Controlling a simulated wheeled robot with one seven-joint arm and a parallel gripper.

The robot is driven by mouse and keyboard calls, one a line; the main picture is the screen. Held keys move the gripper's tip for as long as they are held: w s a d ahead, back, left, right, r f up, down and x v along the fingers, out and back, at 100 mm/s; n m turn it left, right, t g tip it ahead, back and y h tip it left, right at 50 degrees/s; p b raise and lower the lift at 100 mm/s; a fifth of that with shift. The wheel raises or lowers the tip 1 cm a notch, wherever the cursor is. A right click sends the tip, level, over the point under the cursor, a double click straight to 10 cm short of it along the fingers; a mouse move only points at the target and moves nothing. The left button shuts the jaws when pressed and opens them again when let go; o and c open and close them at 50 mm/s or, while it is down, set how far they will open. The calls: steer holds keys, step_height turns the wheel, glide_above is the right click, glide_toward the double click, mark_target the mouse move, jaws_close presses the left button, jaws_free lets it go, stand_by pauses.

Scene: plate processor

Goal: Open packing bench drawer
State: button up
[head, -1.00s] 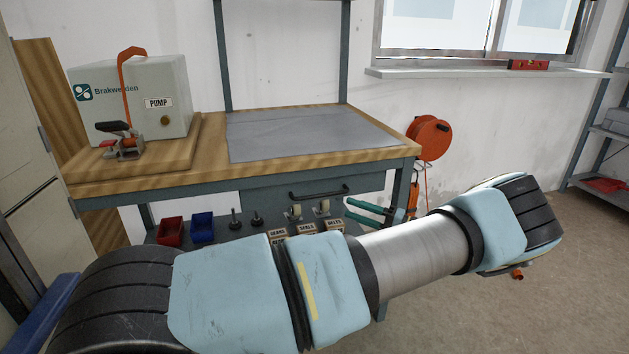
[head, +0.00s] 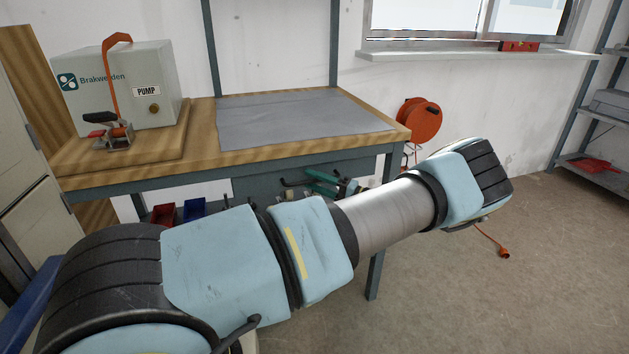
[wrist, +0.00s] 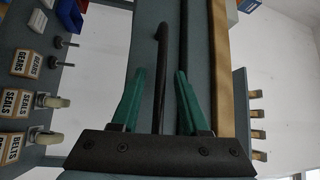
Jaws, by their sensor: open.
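The packing bench (head: 140,180) has a wooden top and a grey-green frame. Its drawer front (head: 250,186) sits under the top and looks flush with the frame, so the drawer looks shut. The dark bar handle (head: 293,182) is partly covered by my gripper (head: 322,182) in the head view. In the wrist view, my gripper (wrist: 159,75) is open, with its green fingers on either side of the handle (wrist: 161,45).
A pump box (head: 150,85) and a clamp (head: 108,132) stand on the bench top's left; a grey mat (head: 300,120) lies right. Red (head: 163,213) and blue (head: 192,208) bins sit below. An orange cable reel (head: 420,120) hangs on the wall. The floor at right is mostly clear.

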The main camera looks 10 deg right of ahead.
jaws_close()
stand_by(0.3)
stand_by(1.1)
